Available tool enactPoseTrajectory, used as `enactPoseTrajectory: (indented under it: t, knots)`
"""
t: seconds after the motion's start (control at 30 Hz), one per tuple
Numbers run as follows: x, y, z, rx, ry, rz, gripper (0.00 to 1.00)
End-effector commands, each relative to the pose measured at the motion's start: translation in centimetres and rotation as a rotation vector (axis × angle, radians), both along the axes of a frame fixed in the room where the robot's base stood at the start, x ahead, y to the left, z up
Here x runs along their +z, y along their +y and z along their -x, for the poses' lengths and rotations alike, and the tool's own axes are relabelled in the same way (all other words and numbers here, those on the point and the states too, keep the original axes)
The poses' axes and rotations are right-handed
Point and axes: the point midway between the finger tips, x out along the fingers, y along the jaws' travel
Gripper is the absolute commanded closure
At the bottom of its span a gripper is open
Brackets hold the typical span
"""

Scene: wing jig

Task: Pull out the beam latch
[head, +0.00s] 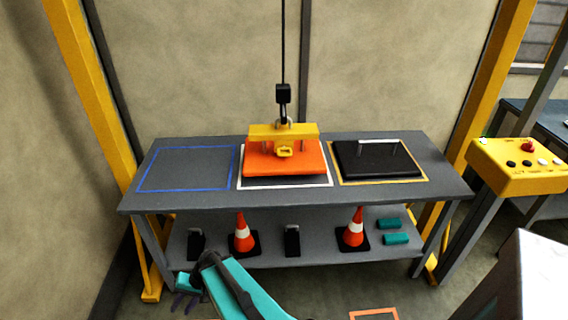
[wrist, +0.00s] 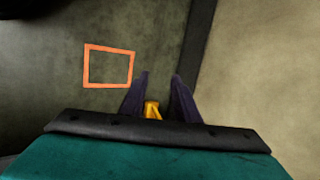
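A yellow lifting beam (head: 265,131) hangs from a cable hook and sits over an orange block (head: 262,166) in the white-outlined square of the bench. A small yellow loop, which looks like the beam latch (head: 285,153), sticks out at the beam's front. My gripper (head: 184,303) is low in front of the bench at the left, well apart from the beam. In the wrist view my gripper (wrist: 161,77) has its dark fingers apart. A yellow piece (wrist: 152,110) shows between them; I cannot tell whether it is beyond them. The beam and latch are outside the wrist view.
The grey bench (head: 128,202) has an empty blue-outlined square at left and a black handled plate (head: 376,160) at right. Cones (head: 241,236) and teal blocks (head: 396,239) stand on the lower shelf. A yellow button box (head: 517,168) is at right. Yellow posts (head: 95,90) flank the bench.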

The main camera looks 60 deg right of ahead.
Motion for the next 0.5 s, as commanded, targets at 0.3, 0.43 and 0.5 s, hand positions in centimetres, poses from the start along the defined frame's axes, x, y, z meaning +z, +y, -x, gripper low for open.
enactPoseTrajectory:
  t: [0.3, 0.43, 0.5]
  knots:
    - [7.8, -11.9, -6.5, -0.409, -0.245, -0.103, 0.71]
    - [11.3, -17.6, -7.6, -0.566, -0.343, -0.137, 0.71]
    - [13.1, -20.7, -7.7, -0.645, -0.393, -0.153, 0.71]
